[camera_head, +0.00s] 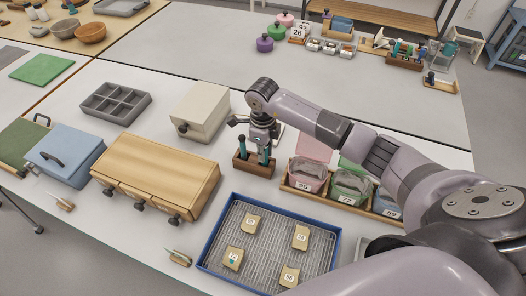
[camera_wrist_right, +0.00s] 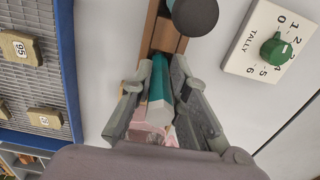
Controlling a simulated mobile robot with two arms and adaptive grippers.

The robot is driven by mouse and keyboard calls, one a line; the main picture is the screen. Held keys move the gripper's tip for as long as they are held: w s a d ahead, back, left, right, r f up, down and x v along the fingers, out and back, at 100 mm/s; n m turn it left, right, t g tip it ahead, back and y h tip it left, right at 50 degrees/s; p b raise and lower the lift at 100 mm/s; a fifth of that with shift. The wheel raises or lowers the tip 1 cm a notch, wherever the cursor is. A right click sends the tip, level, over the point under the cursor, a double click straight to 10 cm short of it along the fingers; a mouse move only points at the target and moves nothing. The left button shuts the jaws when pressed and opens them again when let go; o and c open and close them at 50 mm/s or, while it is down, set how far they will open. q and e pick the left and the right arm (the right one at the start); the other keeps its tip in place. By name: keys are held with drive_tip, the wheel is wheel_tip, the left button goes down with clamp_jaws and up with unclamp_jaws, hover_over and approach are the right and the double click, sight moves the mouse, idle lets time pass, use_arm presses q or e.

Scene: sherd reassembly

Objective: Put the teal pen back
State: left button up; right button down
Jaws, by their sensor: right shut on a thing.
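My right gripper (camera_head: 262,136) is over the small wooden pen holder (camera_head: 254,168), pointing down. In the right wrist view the gripper (camera_wrist_right: 165,118) is shut on the teal pen (camera_wrist_right: 159,90), its pale end facing the camera. The pen holder (camera_wrist_right: 163,38) runs behind the pen in that view. A black round-topped item (camera_wrist_right: 194,14) stands by the holder and hides part of it. In the head view, teal shows below my gripper at the holder. Whether the held pen's lower end is inside a slot is hidden. My left gripper is not in view.
A blue-rimmed tray (camera_head: 206,240) with tagged sherds lies in front. A wooden rack of numbered bags (camera_head: 303,178) stands to the right. A wooden drawer box (camera_head: 155,165) and a cream box (camera_head: 200,110) stand left. A tally dial box (camera_wrist_right: 268,40) is near the holder.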

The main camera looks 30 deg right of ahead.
drive_tip(key=shift+f, duration=0.4)
drive_tip(key=shift+f+b, duration=0.45)
drive_tip(key=shift+b, duration=0.05)
drive_tip(key=c, duration=1.6)
unclamp_jaws()
drive_tip(key=shift+o, duration=0.2)
drive_tip(key=shift+r, duration=0.25)
wheel_tip(320, 180, up, 12)
drive_tip(key=shift+a+r+b, duration=0.1)
drive_tip(key=shift+r+b, duration=0.15)
drive_tip(key=shift+b, duration=0.55)
